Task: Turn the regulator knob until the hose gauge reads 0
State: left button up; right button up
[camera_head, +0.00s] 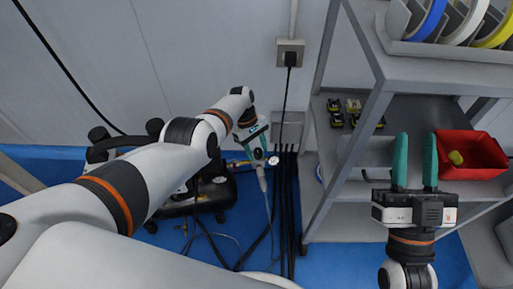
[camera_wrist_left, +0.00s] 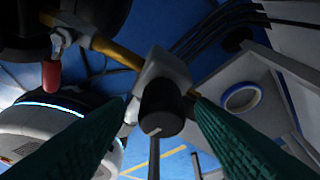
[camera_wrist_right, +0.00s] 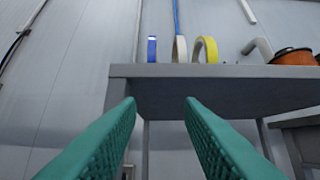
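The black regulator knob (camera_wrist_left: 162,108) shows in the left wrist view on a grey regulator body (camera_wrist_left: 165,68) on a brass pipe. It has a pale mark near its lower edge. My left gripper (camera_head: 256,137) is open, and its green fingers lie on either side of the knob in the left wrist view (camera_wrist_left: 160,103). I cannot tell whether they touch it. The hose gauge (camera_head: 273,160) is a small white dial in the head view, too small to read. My right gripper (camera_head: 415,145) is open and empty in front of the shelf.
A black compressor (camera_head: 210,197) sits on the blue floor behind my left arm. Black cables (camera_head: 288,215) run down the wall.

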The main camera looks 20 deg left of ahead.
pick_arm(q)
jog(key=shift+w+r, duration=0.1)
jog(key=shift+r, duration=0.1)
pick_arm(e)
notch_tip(320, 180, down, 9)
jog(key=w+g+h+p, duration=0.3)
jog(key=g, duration=0.4)
pick_arm(q)
jog(key=p+v, duration=0.2)
jog(key=v, duration=0.9)
jog(key=shift+r+p, duration=0.3)
jog(key=shift+p, duration=0.05)
pick_arm(e)
jog(key=s+d+f+g+h, duration=0.1)
jog(key=s+d+f+g, duration=0.1)
jog(key=s+f+g, duration=0.1)
jog(key=s+d+f+g, duration=0.2)
jog(key=s+f+g, duration=0.1)
jog(key=f+g, duration=0.2)
jog(key=shift+f+m+h, duration=0.3)
jog(key=shift+f+h, duration=0.1)
jog(key=shift+f, duration=0.45)
pick_arm(q)
jog(key=shift+a, duration=0.15)
pick_arm(e)
jog(key=shift+a, duration=0.1)
